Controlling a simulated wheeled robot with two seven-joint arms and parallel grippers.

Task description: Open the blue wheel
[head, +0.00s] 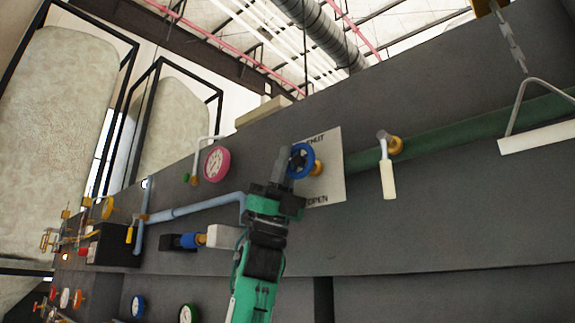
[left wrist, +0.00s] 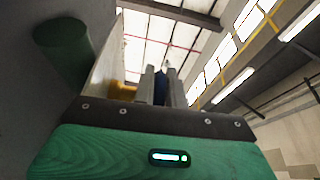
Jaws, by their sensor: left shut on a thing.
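The blue wheel (head: 302,161) sits on a brass valve stem in front of a white plate (head: 331,176) on the dark grey panel. The plate has black lettering at its top, partly covered, and "OPEN" at its bottom. My left gripper (head: 287,162) reaches up from below, its fingers at the wheel's left rim and shut on it. In the left wrist view the two grey fingers (left wrist: 163,88) stand close together with a strip of the blue wheel (left wrist: 160,89) between them. The fingers hide part of the rim. My right gripper is not in view.
A pink-rimmed gauge (head: 215,163) and a light blue pipe (head: 190,209) lie left of the wheel. A lever with a pale handle (head: 388,178) and a green pipe (head: 450,128) lie to the right. A white block (head: 224,236) is close left of my left gripper.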

